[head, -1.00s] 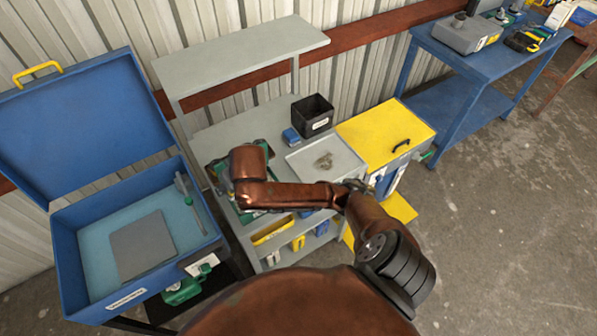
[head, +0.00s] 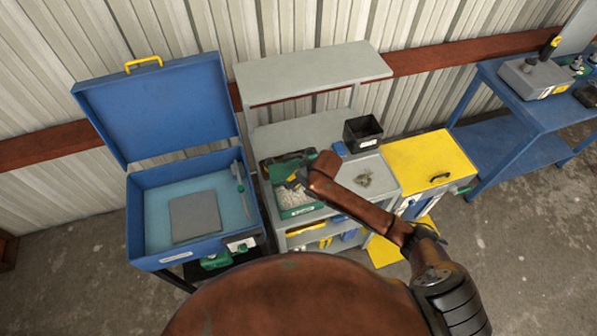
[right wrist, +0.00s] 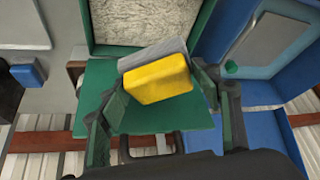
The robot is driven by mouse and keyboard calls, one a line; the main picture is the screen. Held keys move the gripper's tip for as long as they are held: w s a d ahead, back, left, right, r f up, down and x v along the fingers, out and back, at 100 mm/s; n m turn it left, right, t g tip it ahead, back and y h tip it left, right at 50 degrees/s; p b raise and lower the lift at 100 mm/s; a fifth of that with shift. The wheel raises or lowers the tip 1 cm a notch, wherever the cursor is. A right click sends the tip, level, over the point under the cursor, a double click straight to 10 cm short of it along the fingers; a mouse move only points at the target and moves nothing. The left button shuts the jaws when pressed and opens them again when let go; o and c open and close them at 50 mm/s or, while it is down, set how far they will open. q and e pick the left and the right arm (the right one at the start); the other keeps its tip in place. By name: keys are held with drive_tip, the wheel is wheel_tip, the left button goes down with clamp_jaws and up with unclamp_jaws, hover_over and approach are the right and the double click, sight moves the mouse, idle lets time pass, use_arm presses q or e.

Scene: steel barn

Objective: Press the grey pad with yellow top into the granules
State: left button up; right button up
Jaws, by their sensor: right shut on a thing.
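The grey pad with a yellow top (right wrist: 158,78) is held in my right gripper (right wrist: 163,80), whose fingers close on its two sides. In the right wrist view its grey edge faces the pale granules (right wrist: 132,22) in the green box (right wrist: 88,28). The pad looks apart from the granules, though the height gap is hard to judge. In the head view the granules (head: 296,200) lie in the green box (head: 300,212), with my right gripper (head: 297,180) at its back part, partly hidden by my arm. My left gripper is out of view.
A blue open-lidded cabinet (head: 135,225) stands left of the green box. A grey tray (head: 388,186) with small parts, a black bin (head: 362,134) and a yellow-topped box (head: 420,160) are to the right. A grey shelf (head: 315,72) overhangs the back.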

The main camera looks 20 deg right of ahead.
drive_tip(key=f+n+p, duration=0.1)
drive_tip(key=p, duration=0.2)
drive_tip(key=shift+w+f+y+p, duration=0.15)
drive_tip(key=shift+f+y+p, duration=0.15)
drive_tip(key=shift+f, duration=0.1)
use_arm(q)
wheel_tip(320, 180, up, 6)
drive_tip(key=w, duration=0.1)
use_arm(e)
drive_tip(key=shift+d+f+n+p, duration=0.15)
drive_tip(key=shift+f+n+p, duration=0.15)
drive_tip(key=shift+f+p, duration=0.1)
drive_tip(key=shift+f, duration=0.2)
use_arm(q)
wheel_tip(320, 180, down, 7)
drive_tip(key=b, duration=0.7)
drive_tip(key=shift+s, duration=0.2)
use_arm(e)
hover_over(298, 195)
wheel_tip(298, 195, down, 6)
drive_tip(key=shift+w+r, duration=0.1)
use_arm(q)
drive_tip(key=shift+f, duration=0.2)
use_arm(e)
drive_tip(key=shift+f, duration=0.55)
